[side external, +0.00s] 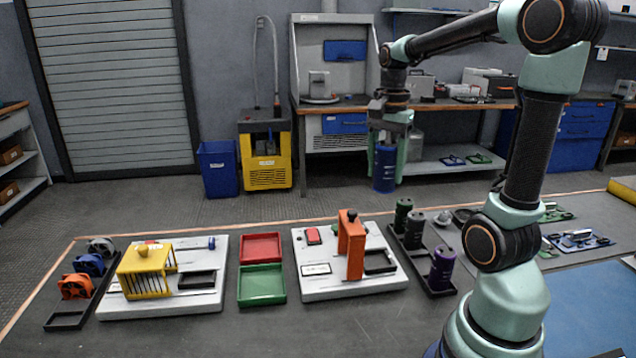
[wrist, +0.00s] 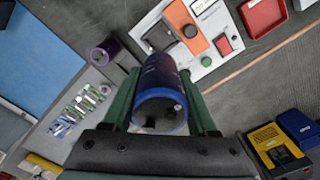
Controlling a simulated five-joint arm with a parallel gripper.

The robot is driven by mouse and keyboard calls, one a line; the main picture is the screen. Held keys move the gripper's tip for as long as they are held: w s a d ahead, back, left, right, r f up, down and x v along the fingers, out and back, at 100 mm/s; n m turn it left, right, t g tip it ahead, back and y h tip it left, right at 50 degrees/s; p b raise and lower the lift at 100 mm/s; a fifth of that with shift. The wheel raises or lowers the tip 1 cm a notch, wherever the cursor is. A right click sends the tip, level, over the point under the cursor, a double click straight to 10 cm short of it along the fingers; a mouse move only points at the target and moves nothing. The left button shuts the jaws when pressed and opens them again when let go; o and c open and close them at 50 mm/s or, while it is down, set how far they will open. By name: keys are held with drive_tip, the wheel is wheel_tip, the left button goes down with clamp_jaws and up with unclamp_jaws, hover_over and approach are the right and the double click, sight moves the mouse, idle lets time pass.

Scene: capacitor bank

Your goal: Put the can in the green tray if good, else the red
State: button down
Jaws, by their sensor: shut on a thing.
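My gripper (side external: 386,160) is shut on a dark blue can (side external: 384,176) and holds it upright, high above the bench. In the wrist view the blue can (wrist: 160,105) sits between the two green fingers, its dark terminal end facing the camera. The red tray (side external: 262,247) lies empty directly behind the empty green tray (side external: 262,286), left of the white test station (side external: 325,290). The station has an orange arch (side external: 350,245), a red button (side external: 313,235), a small white panel (side external: 316,269) and a dark recess. I cannot read the panel.
A black rack (side external: 437,291) holds a green can (side external: 403,214), a dark grey can (side external: 415,229) and a purple can (side external: 442,266). A white board with a yellow cage (side external: 146,270) stands left of the trays. Bare bench lies in front.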

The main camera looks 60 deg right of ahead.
drive_tip(key=shift+w+r, duration=0.3)
drive_tip(key=shift+r, duration=0.05)
drive_tip(key=w+r, duration=0.2)
drive_tip(key=w, duration=0.6)
hover_over(261, 251)
wheel_tip(261, 251, down, 5)
wheel_tip(261, 251, down, 20)
drive_tip(key=shift+r, duration=0.2)
drive_tip(key=shift+f, duration=0.1)
drive_tip(key=shift+c, duration=0.9)
unclamp_jaws()
drive_tip(key=shift+f, duration=0.1)
